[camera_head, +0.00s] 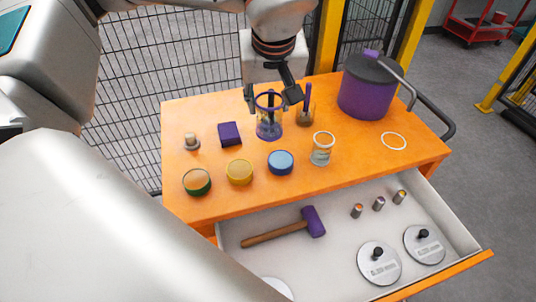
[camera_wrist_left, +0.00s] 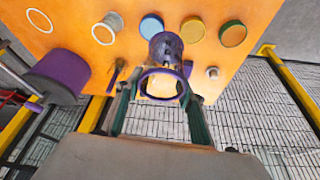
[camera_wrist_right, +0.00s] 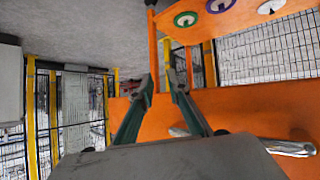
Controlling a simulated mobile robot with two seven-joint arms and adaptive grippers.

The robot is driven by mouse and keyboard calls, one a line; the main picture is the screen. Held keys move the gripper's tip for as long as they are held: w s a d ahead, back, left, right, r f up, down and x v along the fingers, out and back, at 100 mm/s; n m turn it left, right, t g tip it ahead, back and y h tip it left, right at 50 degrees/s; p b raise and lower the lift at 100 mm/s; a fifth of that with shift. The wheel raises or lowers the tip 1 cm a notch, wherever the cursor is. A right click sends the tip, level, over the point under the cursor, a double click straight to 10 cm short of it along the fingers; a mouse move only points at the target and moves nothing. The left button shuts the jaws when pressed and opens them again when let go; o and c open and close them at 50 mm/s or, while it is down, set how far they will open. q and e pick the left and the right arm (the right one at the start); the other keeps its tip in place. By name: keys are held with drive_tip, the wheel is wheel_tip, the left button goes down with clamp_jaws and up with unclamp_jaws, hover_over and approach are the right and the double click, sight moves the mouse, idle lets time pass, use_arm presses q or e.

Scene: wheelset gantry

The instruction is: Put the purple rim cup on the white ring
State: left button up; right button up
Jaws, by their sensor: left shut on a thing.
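The purple rim cup (camera_head: 269,122) is a clear cup with a purple rim, upright at the back middle of the orange tabletop. My left gripper (camera_head: 271,97) is shut on it near the rim, with a finger on each side. The cup's rim also shows between the fingers in the left wrist view (camera_wrist_left: 163,71). I cannot tell whether its base touches the table. The white ring (camera_head: 393,141) lies flat and empty at the right of the tabletop; it also shows in the left wrist view (camera_wrist_left: 39,20). My right gripper (camera_wrist_right: 161,84) is open and empty in the right wrist view.
A purple lidded pot (camera_head: 363,91) stands behind the ring. A white-rimmed glass (camera_head: 322,149) stands between cup and ring. A brown holder (camera_head: 304,116) is close beside the cup. Blue (camera_head: 281,162), yellow (camera_head: 239,172) and green round pieces line the front. The open drawer (camera_head: 345,224) holds a mallet.

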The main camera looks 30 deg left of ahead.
use_arm(q)
wheel_tip(320, 180, down, 19)
drive_tip(key=shift+r+b, duration=0.1)
drive_tip(key=shift+b, duration=0.4)
drive_tip(key=shift+f, duration=0.25)
drive_tip(key=o, duration=1.1)
